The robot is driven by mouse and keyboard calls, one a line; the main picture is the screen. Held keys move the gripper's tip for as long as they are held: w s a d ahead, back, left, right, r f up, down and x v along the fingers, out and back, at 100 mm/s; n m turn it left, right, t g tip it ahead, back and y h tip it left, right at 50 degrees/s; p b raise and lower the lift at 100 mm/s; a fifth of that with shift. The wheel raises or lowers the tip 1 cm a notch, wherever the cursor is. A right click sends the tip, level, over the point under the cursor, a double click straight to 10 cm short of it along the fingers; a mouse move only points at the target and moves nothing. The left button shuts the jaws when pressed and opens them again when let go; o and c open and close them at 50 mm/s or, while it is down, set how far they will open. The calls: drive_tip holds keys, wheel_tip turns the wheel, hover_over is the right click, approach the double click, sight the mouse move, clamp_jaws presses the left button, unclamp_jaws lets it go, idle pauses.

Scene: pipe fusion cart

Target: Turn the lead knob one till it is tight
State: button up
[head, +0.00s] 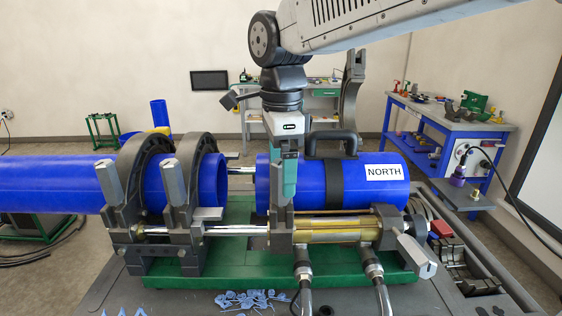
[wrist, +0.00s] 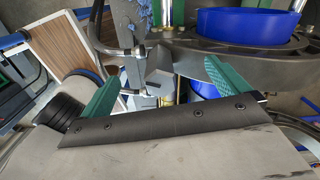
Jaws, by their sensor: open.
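My gripper (head: 283,205) points down in front of the right blue pipe (head: 225,0) in the head view. Its green fingers show apart in the wrist view (wrist: 163,72), with nothing held. A grey upright clamp part (head: 281,237) stands directly below the gripper in the head view. Grey block-shaped knobs sit on the left clamps, one on the outer clamp (head: 109,182) and one on the inner clamp (head: 174,182). Another grey knob (head: 416,256) sits tilted at the right front. I cannot tell which is lead knob one. A grey metal part (wrist: 160,84) lies between the fingers in the wrist view.
The long blue pipe (head: 60,184) runs through the left clamps, with a gap before the pipe marked NORTH (head: 340,185). Hoses (head: 305,272) hang at the front. Small blue pieces (head: 245,299) lie in front of the green base (head: 180,268). A blue workbench (head: 445,125) stands behind right.

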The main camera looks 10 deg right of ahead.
drive_tip(key=shift+r, duration=3)
